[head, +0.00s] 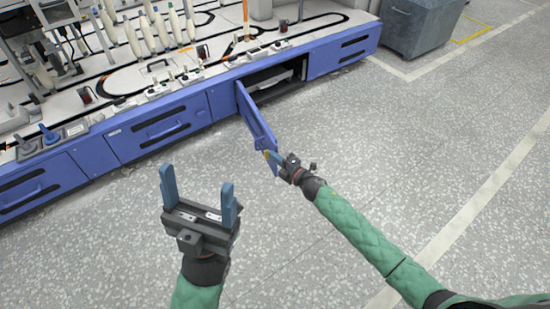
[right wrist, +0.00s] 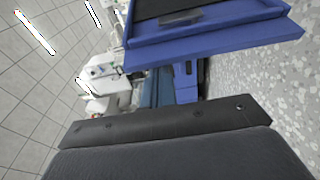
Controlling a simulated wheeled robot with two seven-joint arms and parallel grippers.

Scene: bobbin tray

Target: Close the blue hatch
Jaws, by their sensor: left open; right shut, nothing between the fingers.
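The blue hatch (head: 254,115) stands open in the head view, swung out from the front of the blue machine base, with a dark opening (head: 278,78) behind it. My right gripper (head: 272,160) is shut and empty at the hatch's free outer end; whether it touches the hatch I cannot tell. In the right wrist view a blue panel (right wrist: 215,40), which looks like the hatch, fills the upper part, and the fingers are mostly hidden. My left gripper (head: 200,195) is open and empty, above the floor to the left of the hatch.
The machine top (head: 130,75) carries several white bobbins (head: 150,35) and small devices. Closed blue panels (head: 160,128) flank the opening. A grey bin (head: 420,25) stands at the upper right. The speckled floor (head: 400,140) in front is clear.

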